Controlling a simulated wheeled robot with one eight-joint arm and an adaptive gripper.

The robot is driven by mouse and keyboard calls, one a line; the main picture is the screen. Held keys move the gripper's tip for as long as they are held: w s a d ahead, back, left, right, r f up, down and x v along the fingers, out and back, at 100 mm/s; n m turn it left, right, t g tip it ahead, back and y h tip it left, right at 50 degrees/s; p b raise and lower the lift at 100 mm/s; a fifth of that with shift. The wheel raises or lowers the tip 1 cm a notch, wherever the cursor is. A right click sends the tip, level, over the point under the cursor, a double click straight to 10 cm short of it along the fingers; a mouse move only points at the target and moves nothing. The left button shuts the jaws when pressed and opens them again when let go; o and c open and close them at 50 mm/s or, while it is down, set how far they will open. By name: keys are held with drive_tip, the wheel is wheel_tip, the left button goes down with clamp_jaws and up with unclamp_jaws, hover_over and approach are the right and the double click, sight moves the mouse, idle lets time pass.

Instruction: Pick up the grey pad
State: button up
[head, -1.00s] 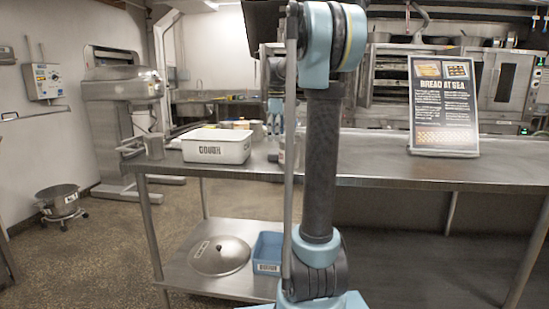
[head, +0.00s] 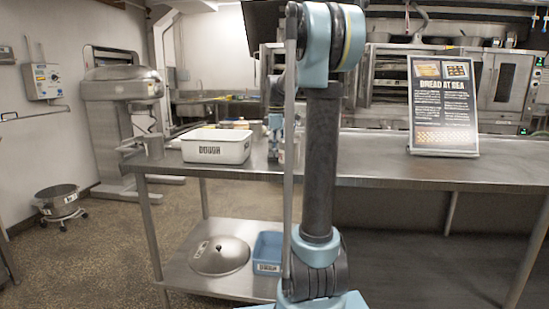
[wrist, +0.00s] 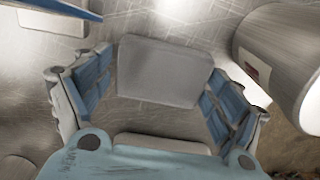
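The grey pad (wrist: 162,72) is a flat, rounded rectangle lying on the steel worktop in the wrist view. My gripper (wrist: 160,95) is open, with its blue-lined fingers on either side of the pad. The pad lies between and slightly beyond the fingers, and I see no contact. In the head view my gripper (head: 275,137) is low over the worktop, largely hidden behind my arm, and I cannot make out the pad there.
A metal container (wrist: 285,55) stands close to the right finger. A blue-edged item (wrist: 60,8) is at the upper left. On the worktop (head: 370,172) are a white DOUGH tub (head: 215,148) and a bread sign (head: 443,105). Open worktop lies between my arm and the sign.

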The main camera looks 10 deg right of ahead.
drive_tip(key=shift+c, duration=1.3)
drive_tip(key=shift+r, duration=8.35)
wheel_tip(320, 180, down, 7)
drive_tip(key=shift+r, duration=0.1)
wheel_tip(320, 180, up, 7)
drive_tip(key=shift+s+f, duration=0.15)
drive_tip(key=shift+f, duration=8.25)
